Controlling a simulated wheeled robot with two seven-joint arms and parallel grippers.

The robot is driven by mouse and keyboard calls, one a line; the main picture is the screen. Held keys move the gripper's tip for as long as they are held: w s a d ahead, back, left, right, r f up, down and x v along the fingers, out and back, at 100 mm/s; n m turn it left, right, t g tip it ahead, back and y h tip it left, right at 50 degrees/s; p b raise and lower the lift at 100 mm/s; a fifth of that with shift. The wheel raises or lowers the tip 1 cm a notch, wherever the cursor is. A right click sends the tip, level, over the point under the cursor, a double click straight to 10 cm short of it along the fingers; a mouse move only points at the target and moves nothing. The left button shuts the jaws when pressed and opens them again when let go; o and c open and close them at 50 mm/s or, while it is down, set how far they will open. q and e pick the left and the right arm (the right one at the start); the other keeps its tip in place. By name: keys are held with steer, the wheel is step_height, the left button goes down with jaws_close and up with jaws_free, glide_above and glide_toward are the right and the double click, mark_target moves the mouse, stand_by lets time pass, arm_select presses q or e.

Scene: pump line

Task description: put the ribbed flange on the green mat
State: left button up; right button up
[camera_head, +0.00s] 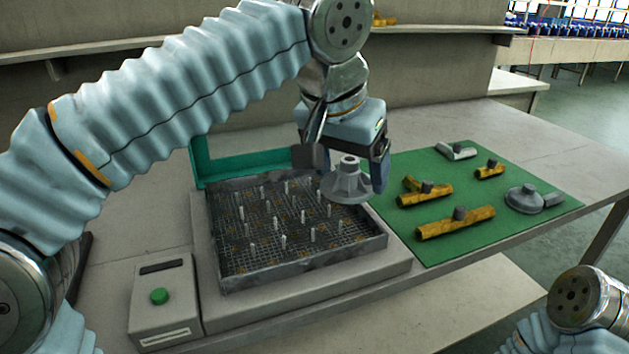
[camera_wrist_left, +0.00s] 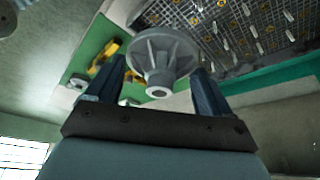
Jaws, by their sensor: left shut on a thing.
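The grey ribbed flange (camera_head: 347,182) is held in my left gripper (camera_head: 352,160), above the right part of the pegged tray. In the left wrist view the flange (camera_wrist_left: 162,58) sits between the two fingers of the left gripper (camera_wrist_left: 155,85), its ribs and hub facing the camera. The green mat (camera_head: 450,228) lies on the table to the right of the tray, and part of it shows in the left wrist view (camera_wrist_left: 90,48). My right gripper is out of view; only part of my right arm shows at the bottom right.
The mat holds several yellow pipe fittings (camera_head: 455,222), a grey fitting (camera_head: 457,151) and a grey flanged part (camera_head: 524,199). The metal tray (camera_head: 300,265) with upright pegs stands on a grey base beside a control box (camera_head: 163,300) with a green button. The mat's near right area is bare.

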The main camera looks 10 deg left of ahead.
arm_select(q)
steer(key=s+d+r, duration=0.2)
steer(key=d+r, duration=0.2)
steer(key=d, duration=0.1)
steer(key=shift+s, duration=0.15)
steer(key=shift+r, duration=1.75)
